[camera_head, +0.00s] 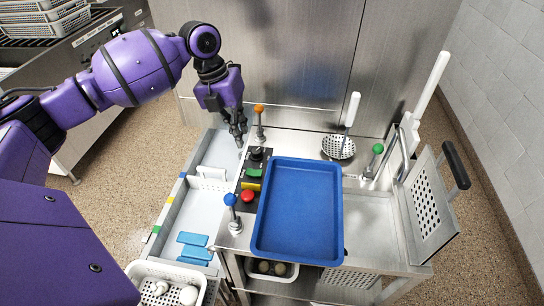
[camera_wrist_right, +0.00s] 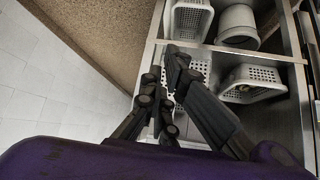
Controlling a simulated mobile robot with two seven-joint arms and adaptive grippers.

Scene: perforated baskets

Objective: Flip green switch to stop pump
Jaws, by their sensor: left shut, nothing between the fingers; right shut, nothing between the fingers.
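The green switch (camera_head: 254,173) sits on a narrow black control panel on the steel counter, between a black knob (camera_head: 257,153) behind it and a yellow piece (camera_head: 251,186) in front. A round red button (camera_head: 248,196) is at the panel's front. My left gripper (camera_head: 240,138) points down, shut and empty, just behind the panel and a little left of the knob, apart from the green switch. My right gripper (camera_wrist_right: 166,70) shows only in the right wrist view, shut and empty above a lower shelf with baskets.
A blue tray (camera_head: 298,256) lies right of the panel. Levers with an orange knob (camera_head: 259,108) and a blue knob (camera_head: 231,199) stand behind and in front of the panel. A green-knobbed lever (camera_head: 377,149) and a skimmer (camera_head: 338,148) are farther right. White perforated baskets (camera_wrist_right: 252,80) fill the shelf.

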